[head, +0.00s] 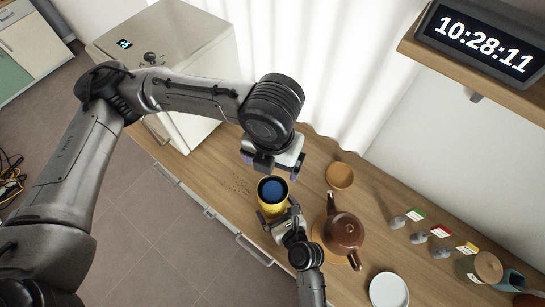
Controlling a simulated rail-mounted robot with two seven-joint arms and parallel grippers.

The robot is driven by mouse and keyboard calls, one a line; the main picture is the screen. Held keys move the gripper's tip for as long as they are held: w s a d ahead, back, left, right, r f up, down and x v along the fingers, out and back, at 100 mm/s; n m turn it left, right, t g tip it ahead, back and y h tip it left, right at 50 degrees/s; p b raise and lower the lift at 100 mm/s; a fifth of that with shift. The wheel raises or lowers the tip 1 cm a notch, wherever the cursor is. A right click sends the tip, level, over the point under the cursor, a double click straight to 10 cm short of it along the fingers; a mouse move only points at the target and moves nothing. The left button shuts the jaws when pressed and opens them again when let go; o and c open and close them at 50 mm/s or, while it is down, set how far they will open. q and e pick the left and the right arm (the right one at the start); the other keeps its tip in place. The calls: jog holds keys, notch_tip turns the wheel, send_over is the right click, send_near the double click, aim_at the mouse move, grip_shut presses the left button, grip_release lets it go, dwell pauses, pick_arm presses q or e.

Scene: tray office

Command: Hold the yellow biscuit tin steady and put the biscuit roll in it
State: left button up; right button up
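The yellow biscuit tin (267,208) stands upright near the front edge of the wooden counter, with a dark round opening. A blue round shape (272,188) shows inside the opening; it looks like the end of the biscuit roll, but its depth is hard to tell. My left gripper (271,170) is just behind and above the tin, pointing down. Its purple-tipped fingers are wide apart with nothing visible between them. My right gripper (279,214) reaches in from the front, its fingers on either side of the tin's lower body, hiding part of it.
A brown teapot (343,232) stands close to the right of the tin on a wooden board. A round wooden coaster (340,175) lies behind it. A white plate (388,290), small label cards and a jar (487,267) are further right. A white cabinet (190,60) stands at left.

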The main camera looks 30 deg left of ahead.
jog(key=v, duration=0.9)
jog(key=shift+s+d, duration=0.25)
jog(key=shift+s+d+r, duration=0.35)
jog(key=shift+d, duration=0.15)
